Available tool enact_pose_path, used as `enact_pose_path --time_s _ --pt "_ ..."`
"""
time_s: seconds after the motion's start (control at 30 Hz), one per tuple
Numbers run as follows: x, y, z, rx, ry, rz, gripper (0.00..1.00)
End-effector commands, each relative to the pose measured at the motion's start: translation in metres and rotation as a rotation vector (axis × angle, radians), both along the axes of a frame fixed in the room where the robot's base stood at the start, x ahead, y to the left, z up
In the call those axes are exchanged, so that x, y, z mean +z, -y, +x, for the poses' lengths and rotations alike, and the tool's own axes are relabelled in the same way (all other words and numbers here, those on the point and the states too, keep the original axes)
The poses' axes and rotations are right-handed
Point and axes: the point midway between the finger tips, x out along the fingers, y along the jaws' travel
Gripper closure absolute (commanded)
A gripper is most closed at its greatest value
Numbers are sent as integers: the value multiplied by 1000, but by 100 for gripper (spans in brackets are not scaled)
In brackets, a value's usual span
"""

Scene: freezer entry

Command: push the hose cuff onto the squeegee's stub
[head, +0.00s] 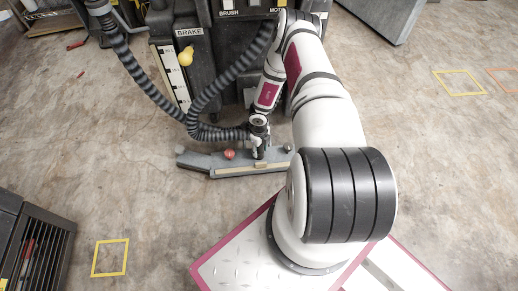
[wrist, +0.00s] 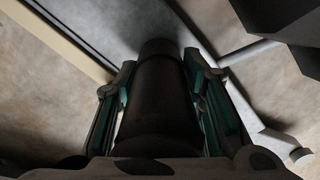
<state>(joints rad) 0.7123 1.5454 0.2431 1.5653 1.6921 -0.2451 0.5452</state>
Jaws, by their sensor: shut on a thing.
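The grey squeegee (head: 228,168) lies on the floor in front of the machine, with a red knob (head: 229,154) on top. My gripper (head: 259,146) points down over its middle-right part. In the wrist view my gripper (wrist: 158,66) is shut on the smooth black hose cuff (wrist: 160,108), with teal-lined fingers on both sides. The ribbed black hose (head: 205,131) runs from the cuff up to the machine. The cuff's far end is close to the squeegee. The stub is hidden, so I cannot tell whether the cuff is around it.
The dark floor machine (head: 222,50) with a yellow knob (head: 186,57) stands behind the squeegee. A black slatted unit (head: 35,245) is at lower left. Yellow floor marks (head: 110,258) lie near it. The floor left and right of the squeegee is clear.

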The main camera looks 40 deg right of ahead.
Motion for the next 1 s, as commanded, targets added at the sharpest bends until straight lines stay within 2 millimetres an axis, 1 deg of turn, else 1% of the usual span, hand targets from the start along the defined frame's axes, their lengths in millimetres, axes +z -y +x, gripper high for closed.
enact_pose_path --time_s 0.1,0.13,0.17,0.2,0.5,0.63,0.77,1.0 --pt "-3 0 0 0 0 0 93" --pt "-2 0 0 0 0 0 57" --pt "-2 0 0 0 0 0 50" --pt "-2 0 0 0 0 0 41" --pt "-2 0 0 0 0 0 40" --pt "5 1 1 0 1 -1 40" --pt "23 1 1 1 2 -2 40" --pt "72 1 1 -2 2 -2 40"
